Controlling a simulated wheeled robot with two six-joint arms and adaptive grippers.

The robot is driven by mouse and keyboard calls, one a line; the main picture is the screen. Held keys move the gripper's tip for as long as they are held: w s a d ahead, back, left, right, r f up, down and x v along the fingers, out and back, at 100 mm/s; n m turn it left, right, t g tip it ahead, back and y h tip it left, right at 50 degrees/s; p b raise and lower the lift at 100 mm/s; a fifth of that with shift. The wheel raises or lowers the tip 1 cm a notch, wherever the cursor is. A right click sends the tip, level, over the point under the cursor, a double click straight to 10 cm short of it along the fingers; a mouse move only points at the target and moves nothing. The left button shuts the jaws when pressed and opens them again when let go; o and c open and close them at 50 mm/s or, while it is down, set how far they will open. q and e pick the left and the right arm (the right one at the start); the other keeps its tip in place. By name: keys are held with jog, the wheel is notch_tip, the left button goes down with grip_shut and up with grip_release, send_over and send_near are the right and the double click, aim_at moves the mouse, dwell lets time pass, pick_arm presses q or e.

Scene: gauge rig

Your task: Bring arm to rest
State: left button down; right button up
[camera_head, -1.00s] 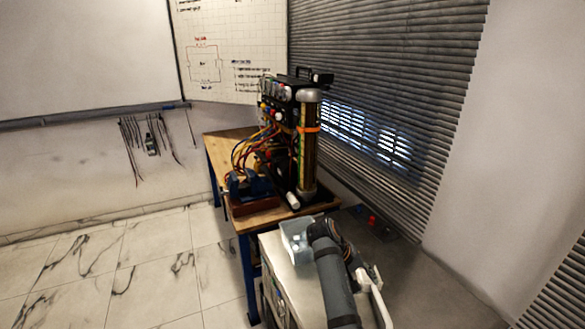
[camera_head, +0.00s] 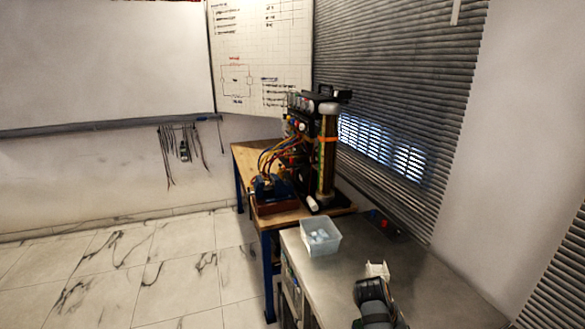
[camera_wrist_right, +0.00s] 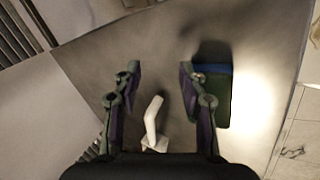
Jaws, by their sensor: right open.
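My right arm (camera_head: 375,304) enters the head view at the lower right, low over the grey counter (camera_head: 440,285). Its fingers are not clear there. In the right wrist view my right gripper (camera_wrist_right: 158,78) is open, its two dark fingers apart with nothing gripped. A white bent piece (camera_wrist_right: 152,124) shows between the fingers in that view; I cannot tell its distance from them. My left gripper is not in view.
A clear bin (camera_head: 303,246) with pale contents stands at the counter's left edge. Beyond it, a wooden table (camera_head: 243,153) holds a wired rig (camera_head: 327,155). A small white piece (camera_head: 377,270) shows just beyond my arm. A dark green block (camera_wrist_right: 222,100) lies beside the right finger.

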jog(key=s+a+n+t+y, duration=0.1)
jog(key=s+a+t+y, duration=0.2)
jog(key=s, duration=1.6)
jog(key=s+d+f+g+y, duration=0.1)
jog(key=s+d+f, duration=0.1)
jog(key=f, duration=1.2)
jog(key=s+d+f+y, duration=0.1)
jog(key=f, duration=1.3)
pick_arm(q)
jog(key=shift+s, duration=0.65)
pick_arm(e)
jog(key=s+d+f+g, duration=0.1)
jog(key=s+f, duration=1.4)
jog(key=s, duration=0.3)
jog(key=shift+s+f, duration=0.15)
jog(key=shift+f, duration=0.1)
